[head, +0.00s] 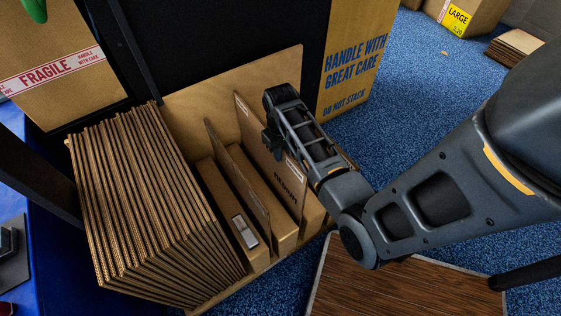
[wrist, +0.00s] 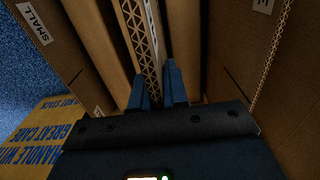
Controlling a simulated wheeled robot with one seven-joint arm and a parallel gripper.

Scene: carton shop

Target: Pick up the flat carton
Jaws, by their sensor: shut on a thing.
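A flat carton stands on edge in the wooden rack; in the wrist view its corrugated edge (wrist: 142,38) runs down between the two fingers of my gripper (wrist: 157,88). My gripper is shut on this carton. In the head view my gripper (head: 274,140) reaches down into the rack beside an upright brown panel with dark lettering (head: 262,160). The fingertips are largely hidden there, so the held carton's full outline does not show.
The rack (head: 285,68) has upright dividers, and a small label holder (head: 244,232) sits at its front. A thick row of flat cartons (head: 150,200) stands to the left. A printed box (head: 350,60) is behind right. A wooden-topped surface (head: 390,290) lies in front. Blue carpet is open at right.

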